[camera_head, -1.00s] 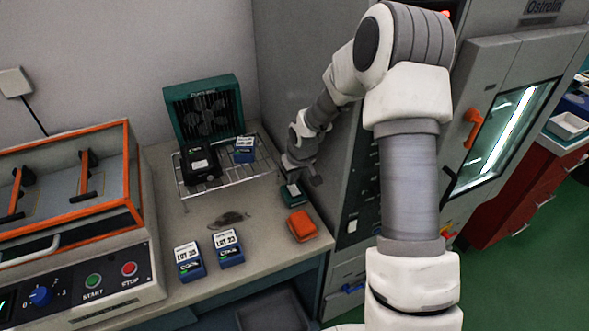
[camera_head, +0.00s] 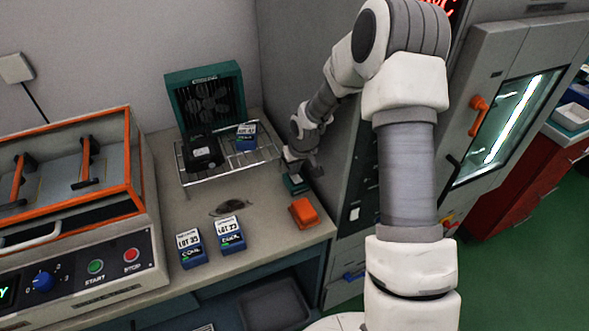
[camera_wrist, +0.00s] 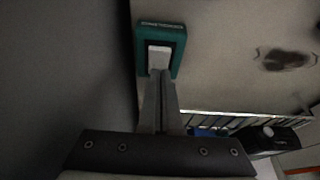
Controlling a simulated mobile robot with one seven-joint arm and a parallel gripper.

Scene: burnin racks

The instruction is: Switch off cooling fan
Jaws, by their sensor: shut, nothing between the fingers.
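The cooling fan (camera_head: 207,103) is a teal box with a dark grille, upright at the back of the bench. A small teal switch box (camera_head: 297,185) lies on the bench beside the grey cabinet. In the wrist view this teal box (camera_wrist: 142,52) has a pale rocker (camera_wrist: 159,57) in a dark recess and a label too small to read. My gripper (camera_head: 294,171) is shut and empty, just above the box. In the wrist view its fingertips (camera_wrist: 161,77) point at the rocker's near end; I cannot tell whether they touch.
A wire rack (camera_head: 232,163) before the fan holds a black device (camera_head: 203,152) and a blue box (camera_head: 246,137). An orange box (camera_head: 304,212) lies nearer the bench edge, with two blue lot boxes (camera_head: 230,235) to its left. The tall grey cabinet (camera_head: 345,165) closes off the right.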

